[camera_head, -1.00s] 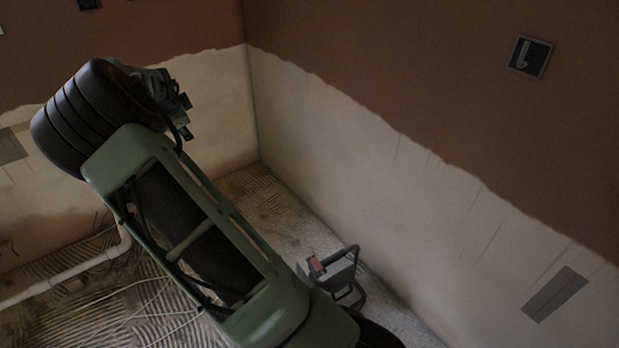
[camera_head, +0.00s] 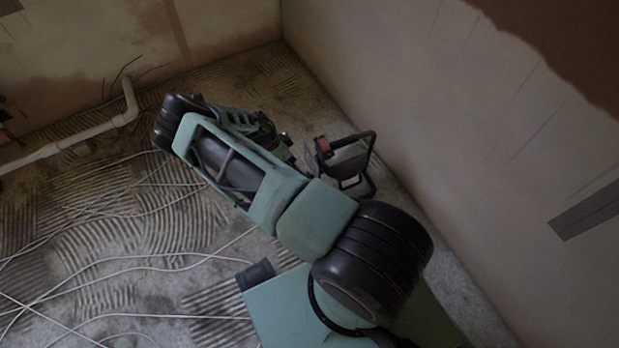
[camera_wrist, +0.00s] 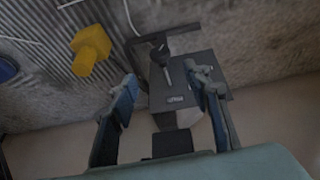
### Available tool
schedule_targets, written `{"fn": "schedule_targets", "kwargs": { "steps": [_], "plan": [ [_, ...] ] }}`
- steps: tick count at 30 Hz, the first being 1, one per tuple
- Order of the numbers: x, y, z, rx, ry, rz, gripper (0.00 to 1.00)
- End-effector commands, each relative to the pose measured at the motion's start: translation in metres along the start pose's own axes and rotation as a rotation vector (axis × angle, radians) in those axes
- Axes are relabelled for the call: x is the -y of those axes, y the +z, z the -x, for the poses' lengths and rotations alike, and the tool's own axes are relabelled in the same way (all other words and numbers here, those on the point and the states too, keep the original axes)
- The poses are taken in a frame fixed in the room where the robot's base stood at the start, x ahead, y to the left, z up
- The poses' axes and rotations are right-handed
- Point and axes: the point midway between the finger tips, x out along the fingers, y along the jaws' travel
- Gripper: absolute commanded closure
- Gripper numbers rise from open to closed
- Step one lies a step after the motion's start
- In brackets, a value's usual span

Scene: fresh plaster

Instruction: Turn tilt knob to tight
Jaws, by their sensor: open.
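A grey tool with a black frame handle and a red part (camera_head: 347,160) stands on the floor beside the right wall. In the wrist view a dark machine with a flat plate (camera_wrist: 172,98) lies ahead of my gripper (camera_wrist: 163,76). A small dark knob-like part on a thin stem (camera_wrist: 161,56) rises from this plate; I cannot tell for sure that it is the tilt knob, nor read its setting. My gripper is open, its fingers apart on either side of the plate in the picture, with nothing seen held. In the head view my gripper (camera_head: 287,148) is near the tool's left side.
A yellow block-like object (camera_wrist: 91,49) lies on the floor in the wrist view, with a blue round thing (camera_wrist: 6,69) at its left edge. Loose pale cables (camera_head: 150,265) cross the ridged floor. A white pipe (camera_head: 75,140) runs along the left.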

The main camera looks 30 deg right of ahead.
Motion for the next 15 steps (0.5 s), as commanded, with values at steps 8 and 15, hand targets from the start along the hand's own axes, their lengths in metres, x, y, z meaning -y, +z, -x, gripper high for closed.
{"fn": "schedule_targets", "kwargs": {
  "steps": [8, 15],
  "plan": [
    [-0.001, 0.000, -0.051, -0.001, 0.002, 0.000, 0.56],
    [0.000, 0.000, -0.089, 0.000, 0.000, 0.000, 0.56]
  ]
}}
